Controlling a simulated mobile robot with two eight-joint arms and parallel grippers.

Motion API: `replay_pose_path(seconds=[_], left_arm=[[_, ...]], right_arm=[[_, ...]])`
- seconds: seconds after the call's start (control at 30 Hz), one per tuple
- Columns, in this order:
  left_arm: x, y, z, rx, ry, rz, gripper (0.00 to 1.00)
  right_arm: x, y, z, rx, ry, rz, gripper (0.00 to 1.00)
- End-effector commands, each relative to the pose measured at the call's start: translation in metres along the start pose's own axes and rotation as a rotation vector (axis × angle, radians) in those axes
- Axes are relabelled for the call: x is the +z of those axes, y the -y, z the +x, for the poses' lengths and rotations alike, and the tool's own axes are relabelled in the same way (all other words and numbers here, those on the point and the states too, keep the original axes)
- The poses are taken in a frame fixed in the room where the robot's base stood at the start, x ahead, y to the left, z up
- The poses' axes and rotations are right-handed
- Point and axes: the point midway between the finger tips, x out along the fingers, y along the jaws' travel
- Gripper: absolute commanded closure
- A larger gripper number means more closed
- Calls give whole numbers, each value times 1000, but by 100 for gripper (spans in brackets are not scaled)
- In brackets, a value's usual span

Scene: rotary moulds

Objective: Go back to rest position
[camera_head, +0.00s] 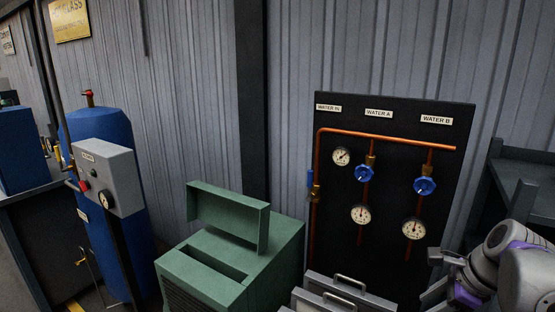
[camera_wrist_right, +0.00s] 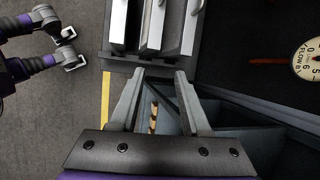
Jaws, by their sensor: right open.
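My right gripper (camera_head: 432,278) is at the lower right of the head view, in front of the black panel. In the right wrist view its two grey fingers (camera_wrist_right: 160,78) are spread apart with nothing held between them. Grey and purple jointed parts of mine (camera_wrist_right: 62,48) show at the upper left of the right wrist view. They look like my left arm's end, but I cannot tell its jaw state. The left arm does not show in the head view.
A black water panel (camera_head: 390,195) with copper pipes stands behind. Grey handled plates (camera_head: 322,296) stand low in front; they also show beyond the fingers in the wrist view (camera_wrist_right: 153,25). A green cabinet (camera_head: 272,262) and blue tank (camera_head: 128,240) stand left, shelving (camera_head: 520,170) right.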

Motion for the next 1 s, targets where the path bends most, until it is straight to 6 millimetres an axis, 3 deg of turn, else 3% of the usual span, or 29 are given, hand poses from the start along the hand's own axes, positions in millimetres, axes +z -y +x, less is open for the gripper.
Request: replay_pose_path(seconds=[0.1, 0.3, 0.5, 0.6, 0.77, 1.0], left_arm=[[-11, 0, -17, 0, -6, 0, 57], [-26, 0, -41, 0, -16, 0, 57], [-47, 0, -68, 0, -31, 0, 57], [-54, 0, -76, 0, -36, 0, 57], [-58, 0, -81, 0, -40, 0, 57], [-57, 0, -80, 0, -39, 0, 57]], right_arm=[[15, -39, 10, 4, -39, -312, 53], [23, -108, 34, 10, -117, -902, 53], [16, -188, 61, 24, -214, -1606, 53], [9, -213, 72, 31, -255, -1858, 53], [2, -232, 81, 40, -292, -2054, 53], [0, -234, 83, 43, -296, -2076, 53]])
